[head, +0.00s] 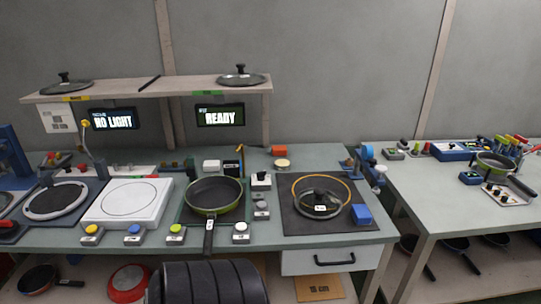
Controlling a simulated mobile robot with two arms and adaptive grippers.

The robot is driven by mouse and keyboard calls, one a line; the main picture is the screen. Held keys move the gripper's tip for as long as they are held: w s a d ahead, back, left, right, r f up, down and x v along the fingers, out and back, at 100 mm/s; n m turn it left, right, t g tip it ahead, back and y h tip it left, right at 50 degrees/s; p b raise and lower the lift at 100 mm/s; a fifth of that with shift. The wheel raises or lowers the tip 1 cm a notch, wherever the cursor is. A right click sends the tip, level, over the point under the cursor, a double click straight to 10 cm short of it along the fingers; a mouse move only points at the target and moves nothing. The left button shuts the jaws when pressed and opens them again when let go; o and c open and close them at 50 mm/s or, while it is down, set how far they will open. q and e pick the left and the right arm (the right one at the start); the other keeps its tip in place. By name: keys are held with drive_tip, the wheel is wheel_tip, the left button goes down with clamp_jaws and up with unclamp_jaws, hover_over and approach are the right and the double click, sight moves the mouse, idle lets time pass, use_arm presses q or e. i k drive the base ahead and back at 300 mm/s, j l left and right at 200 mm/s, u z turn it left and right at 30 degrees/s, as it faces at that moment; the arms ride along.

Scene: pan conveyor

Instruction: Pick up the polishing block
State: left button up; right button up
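A blue block (361,214) lies at the right front of the dark square mat (296,224) on the bench, beside a glass pan lid (320,202). No readable label shows which of these is the polishing block. Neither of my grippers is in view.
A pan (214,193) sits on the bench, its handle over the front edge. Left of it are a white plate unit (129,203) and several buttons. A shelf (150,90) holds two lids. A second bench (435,190) stands at the right, beyond a gap.

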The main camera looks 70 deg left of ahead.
sight(361, 215)
drive_tip(key=u, duration=1.85)
